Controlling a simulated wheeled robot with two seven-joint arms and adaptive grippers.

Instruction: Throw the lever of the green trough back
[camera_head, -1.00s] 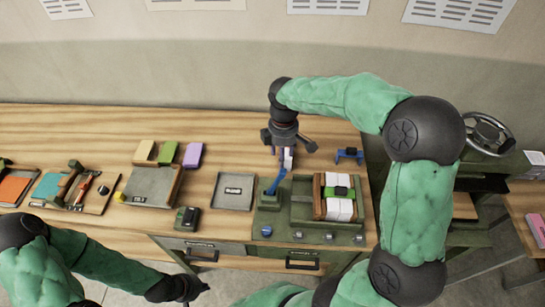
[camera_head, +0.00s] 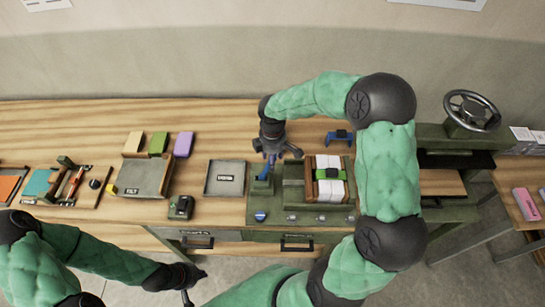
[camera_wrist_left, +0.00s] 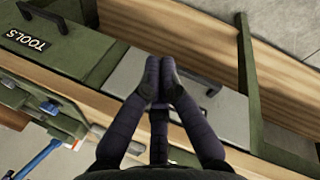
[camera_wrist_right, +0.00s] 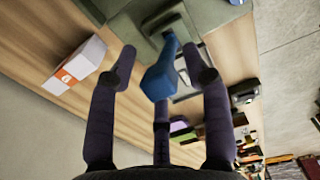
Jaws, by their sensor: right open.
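The green trough (camera_head: 293,198) stands on the bench near its front edge, with a strapped white paper stack (camera_head: 328,188) at its right. Its blue lever (camera_head: 262,183) rises at the trough's left end. The lever's blue handle (camera_wrist_right: 163,78) also shows in the right wrist view, between the fingers with gaps on both sides. My right gripper (camera_head: 271,157) is open just above and behind the lever, and hides its top in the head view. My left gripper (camera_head: 192,276) is low in front of the bench, away from the trough. Its fingertips (camera_wrist_left: 160,75) are together and empty.
A white and orange box (camera_wrist_right: 75,65) lies beside my right gripper. A grey tray (camera_head: 225,178), a dark stamp-like block (camera_head: 181,207) and a larger tray (camera_head: 146,176) stand left of the trough. A blue stand (camera_head: 339,137) is behind it. Drawers are in the bench front.

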